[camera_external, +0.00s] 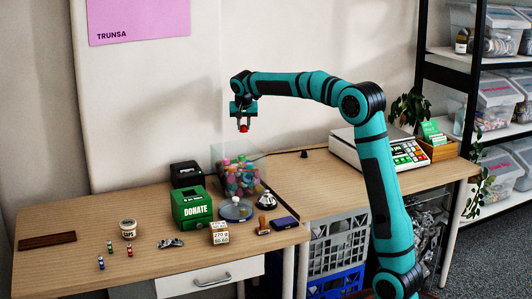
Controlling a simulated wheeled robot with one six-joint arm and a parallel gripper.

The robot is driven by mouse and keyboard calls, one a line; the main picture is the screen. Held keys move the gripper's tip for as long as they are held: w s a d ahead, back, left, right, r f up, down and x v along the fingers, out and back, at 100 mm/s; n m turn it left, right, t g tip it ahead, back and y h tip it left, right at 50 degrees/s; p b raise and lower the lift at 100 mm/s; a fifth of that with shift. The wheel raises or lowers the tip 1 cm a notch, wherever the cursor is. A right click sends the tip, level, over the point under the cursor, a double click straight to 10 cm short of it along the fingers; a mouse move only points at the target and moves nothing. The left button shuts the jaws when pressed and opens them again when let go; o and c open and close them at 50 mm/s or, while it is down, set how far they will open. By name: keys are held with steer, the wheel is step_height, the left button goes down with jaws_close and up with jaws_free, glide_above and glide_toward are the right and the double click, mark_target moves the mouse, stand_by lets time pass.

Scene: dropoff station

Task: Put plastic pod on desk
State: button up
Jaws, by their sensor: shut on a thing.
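My gripper (243,121) hangs pointing down in the air, above the clear bin of colourful pods. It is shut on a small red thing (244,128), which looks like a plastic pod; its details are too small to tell. The clear bin (217,155) stands on the desk below, filled with pods of several colours. The held red thing is well clear of the desk and the bin.
A green donation box (192,208), a black box (186,174), a cream cube (219,233), a bell (266,197) and a stamp (263,226) crowd around the bin. Small bottles, a tub (128,229) and a dark wooden strip (47,240) lie left. A scale (362,150) stands right.

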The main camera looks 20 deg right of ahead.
mark_target(280, 155)
steer(key=w+d+f+m, duration=0.1)
steer(key=w+d+f, duration=0.2)
steer(key=d, duration=0.4)
steer(key=w+d+f+m+h, duration=0.1)
steer(key=w+d+f+m, duration=0.1)
steer(key=w+d, duration=0.4)
steer(key=w+d+f+m+g, duration=0.1)
steer(key=w+d+f, duration=0.3)
steer(key=d, duration=0.5)
steer(key=shift+w+d+f+m, duration=0.2)
steer(key=shift+d+f+m, duration=0.1)
steer(key=shift+m, duration=0.1)
steer(key=shift+f, duration=4.95)
steer(key=shift+f, duration=0.1)
steer(key=o, duration=1)
steer(key=shift+c, duration=0.2)
steer(key=v, duration=1.2)
steer(key=shift+a, duration=0.3)
